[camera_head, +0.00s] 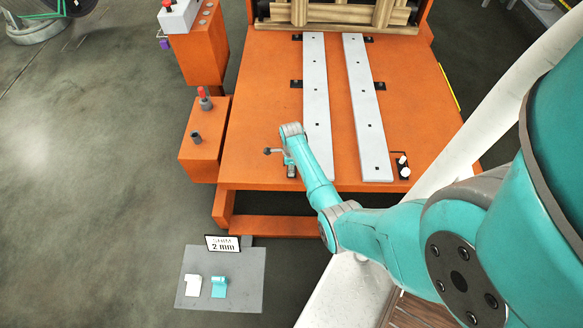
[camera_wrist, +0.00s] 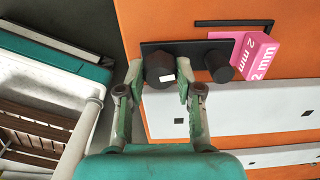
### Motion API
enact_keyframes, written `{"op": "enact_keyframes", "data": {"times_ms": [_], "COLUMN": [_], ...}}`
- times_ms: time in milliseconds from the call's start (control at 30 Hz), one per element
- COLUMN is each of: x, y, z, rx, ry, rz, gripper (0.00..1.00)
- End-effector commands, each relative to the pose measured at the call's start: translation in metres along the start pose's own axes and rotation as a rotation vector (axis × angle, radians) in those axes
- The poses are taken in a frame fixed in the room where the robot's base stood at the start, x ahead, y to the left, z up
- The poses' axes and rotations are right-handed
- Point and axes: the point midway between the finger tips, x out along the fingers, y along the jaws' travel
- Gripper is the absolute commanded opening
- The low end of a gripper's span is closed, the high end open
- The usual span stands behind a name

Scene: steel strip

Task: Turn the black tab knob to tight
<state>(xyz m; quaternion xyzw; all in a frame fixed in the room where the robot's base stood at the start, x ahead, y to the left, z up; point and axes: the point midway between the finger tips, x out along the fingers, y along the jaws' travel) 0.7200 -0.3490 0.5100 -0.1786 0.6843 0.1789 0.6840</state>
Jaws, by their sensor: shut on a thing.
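A black faceted knob (camera_wrist: 156,63) with a small white mark on its face sits at the left end of a black plate (camera_wrist: 188,52) in the wrist view. My gripper (camera_wrist: 160,76) has one finger on each side of this knob and is shut on it. In the head view, my gripper (camera_head: 290,160) is low at the front left of the orange table, and it and my arm hide most of the knob there. I cannot read any tight marking.
A second black knob (camera_wrist: 219,66) and a pink 2 mm shim (camera_wrist: 246,52) are close on the right. Two pale steel strips (camera_head: 318,100) lie along the orange table (camera_head: 250,120). A black plate with pale-topped posts (camera_head: 403,165) is at the right strip's end.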

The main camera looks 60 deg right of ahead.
Motion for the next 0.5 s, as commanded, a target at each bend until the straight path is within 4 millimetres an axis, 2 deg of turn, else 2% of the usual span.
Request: {"op": "enact_keyframes", "data": {"times_ms": [200, 500], "x": [0.0002, 0.0001], "y": [0.0002, 0.0002], "z": [0.0003, 0.0003], "rx": [0.114, 0.185], "ry": [0.0, -0.001], "rz": [0.0, 0.0], "gripper": [0.0, 0.0]}}
